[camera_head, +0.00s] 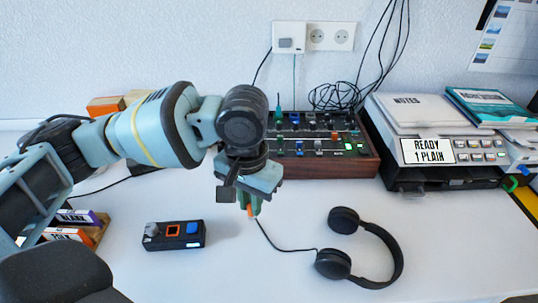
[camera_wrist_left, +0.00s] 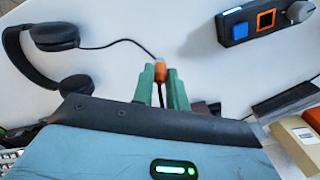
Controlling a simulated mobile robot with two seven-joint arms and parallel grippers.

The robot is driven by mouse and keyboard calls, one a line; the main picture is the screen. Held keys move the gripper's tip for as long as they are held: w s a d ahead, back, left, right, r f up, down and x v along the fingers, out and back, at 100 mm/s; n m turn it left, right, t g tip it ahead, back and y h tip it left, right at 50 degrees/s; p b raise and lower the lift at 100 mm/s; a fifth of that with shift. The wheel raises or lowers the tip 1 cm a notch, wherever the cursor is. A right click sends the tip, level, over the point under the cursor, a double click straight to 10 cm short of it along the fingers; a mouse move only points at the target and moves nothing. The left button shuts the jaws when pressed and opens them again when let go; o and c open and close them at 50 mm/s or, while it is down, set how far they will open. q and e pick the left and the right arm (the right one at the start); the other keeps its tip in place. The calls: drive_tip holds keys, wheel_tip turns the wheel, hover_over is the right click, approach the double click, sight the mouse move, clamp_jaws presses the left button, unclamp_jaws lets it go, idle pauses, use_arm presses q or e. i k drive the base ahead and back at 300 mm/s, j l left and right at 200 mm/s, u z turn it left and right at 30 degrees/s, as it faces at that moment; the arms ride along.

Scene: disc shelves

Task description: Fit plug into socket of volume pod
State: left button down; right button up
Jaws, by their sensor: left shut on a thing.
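The volume pod (camera_head: 187,241) is a small black box lying on the white table. It has a grey knob, a blue button and an orange square socket (camera_head: 173,231) between them. It also shows in the left wrist view (camera_wrist_left: 240,32) at the top right, with the socket (camera_wrist_left: 266,19) facing up. My left gripper (camera_head: 250,205) is shut on the orange plug (camera_wrist_left: 160,71), which shows between its green fingertips. The gripper is to the right of the pod, apart from it. A black cable runs from the plug to the black headphones (camera_head: 385,240). My right gripper is not in view.
A wood-sided mixer (camera_head: 330,165) stands behind the gripper. A printer (camera_head: 440,150) with notes on top stands at the back right. Labelled cartons (camera_head: 85,230) stand left of the pod. The table in front of the pod is clear.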

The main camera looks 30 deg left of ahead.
sight(175, 234)
drive_tip(key=i+l, duration=0.1)
drive_tip(key=l, duration=0.2)
drive_tip(key=i+l+u, duration=0.1)
drive_tip(key=l, duration=0.25)
drive_tip(key=u, duration=1.8)
drive_tip(key=i, duration=0.5)
